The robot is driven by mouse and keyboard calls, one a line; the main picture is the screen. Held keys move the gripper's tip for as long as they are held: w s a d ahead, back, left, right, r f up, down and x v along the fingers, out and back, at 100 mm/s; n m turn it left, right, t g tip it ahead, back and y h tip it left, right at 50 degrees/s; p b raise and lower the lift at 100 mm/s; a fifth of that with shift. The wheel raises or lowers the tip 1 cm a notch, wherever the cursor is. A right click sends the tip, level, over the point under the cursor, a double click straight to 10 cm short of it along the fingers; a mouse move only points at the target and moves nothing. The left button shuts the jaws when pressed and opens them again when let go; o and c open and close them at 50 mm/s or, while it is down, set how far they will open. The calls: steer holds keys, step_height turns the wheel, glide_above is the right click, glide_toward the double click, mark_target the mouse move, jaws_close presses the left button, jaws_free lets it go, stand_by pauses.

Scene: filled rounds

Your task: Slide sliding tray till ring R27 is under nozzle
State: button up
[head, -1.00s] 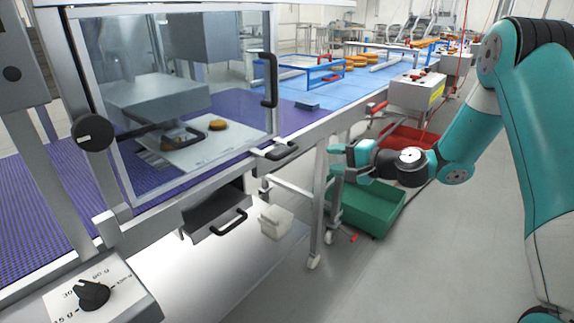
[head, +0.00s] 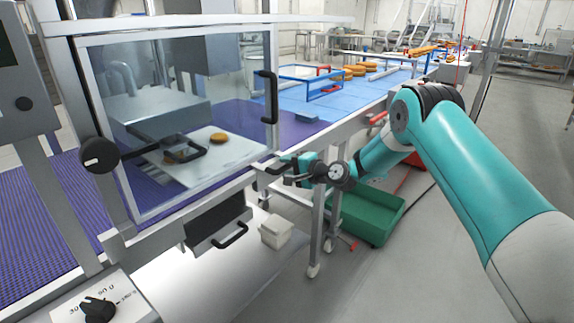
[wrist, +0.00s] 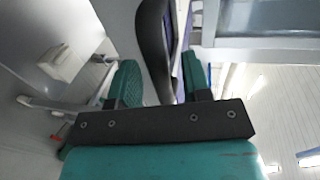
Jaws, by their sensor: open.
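The sliding tray (head: 205,160), a pale flat plate, lies behind the clear door of the machine. No ring label is readable. The nozzle is not clear; a grey housing (head: 155,105) stands over the tray's left side. In the wrist view the open fingers (wrist: 160,78) stand on either side of this dark handle (wrist: 153,40); contact cannot be told.
The clear door has a tall black handle (head: 267,96). A drawer (head: 218,225) with a black handle is below. A green bin (head: 370,212) and a white tub (head: 276,231) stand lower down. A blue conveyor (head: 335,95) runs behind. Floor at right is free.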

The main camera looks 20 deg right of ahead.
steer(key=shift+w+a+f, duration=0.1)
steer(key=shift+w+a, duration=0.15)
steer(key=shift+w, duration=0.05)
jaws_close()
steer(key=s+a+p, duration=0.1)
steer(key=s+a, duration=1)
steer(key=a, duration=0.3)
steer(key=shift+a+p, duration=0.35)
steer(key=shift+a, duration=0.1)
jaws_free()
steer(key=shift+a, duration=0.15)
